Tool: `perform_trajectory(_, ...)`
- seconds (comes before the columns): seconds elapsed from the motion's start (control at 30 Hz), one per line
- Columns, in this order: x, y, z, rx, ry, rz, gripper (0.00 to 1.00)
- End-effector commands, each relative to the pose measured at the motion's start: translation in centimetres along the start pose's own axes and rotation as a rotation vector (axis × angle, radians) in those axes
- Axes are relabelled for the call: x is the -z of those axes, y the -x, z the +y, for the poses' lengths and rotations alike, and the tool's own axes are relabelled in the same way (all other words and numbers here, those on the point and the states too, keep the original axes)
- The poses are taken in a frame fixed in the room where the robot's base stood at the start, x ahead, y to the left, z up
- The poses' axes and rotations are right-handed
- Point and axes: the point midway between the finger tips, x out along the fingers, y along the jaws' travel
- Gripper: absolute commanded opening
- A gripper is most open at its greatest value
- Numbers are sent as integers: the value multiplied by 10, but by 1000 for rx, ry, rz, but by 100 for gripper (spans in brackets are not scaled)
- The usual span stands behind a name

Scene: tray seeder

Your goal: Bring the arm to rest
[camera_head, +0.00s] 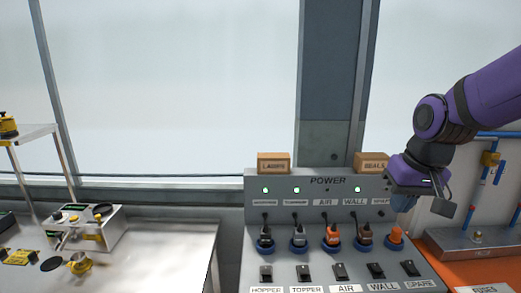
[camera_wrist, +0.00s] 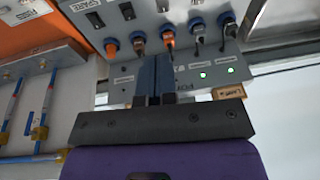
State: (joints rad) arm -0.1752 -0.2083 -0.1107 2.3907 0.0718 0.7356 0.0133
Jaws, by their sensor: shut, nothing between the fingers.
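My arm reaches in from the upper right in the head view. My gripper (camera_head: 402,203) hangs in front of the right end of the grey power panel (camera_head: 300,222), by the spare column. In the wrist view its two blue-grey fingers (camera_wrist: 154,72) lie together, shut and empty, pointing toward the panel (camera_wrist: 125,75). I cannot tell how close the fingertips are to the panel face. Part of the panel's upper right is hidden behind my gripper.
Several plugs, including an orange air plug (camera_head: 332,235), and a row of switches fill the panel. Small lamps (camera_head: 273,163) and seals (camera_head: 371,163) boxes sit on top. A bench (camera_head: 170,255) with equipment lies left.

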Motion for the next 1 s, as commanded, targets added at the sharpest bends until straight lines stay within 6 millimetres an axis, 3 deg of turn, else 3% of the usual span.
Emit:
perform_trajectory(0.1,-21,30,5,-2,3,52,0)
perform_trajectory(0.4,-79,85,15,-35,13,167,0)
perform_trajectory(0.7,-121,108,19,-77,15,237,0)
perform_trajectory(0.93,-125,109,20,-83,15,242,51)
perform_trajectory(1.0,-122,108,20,-87,14,237,55)
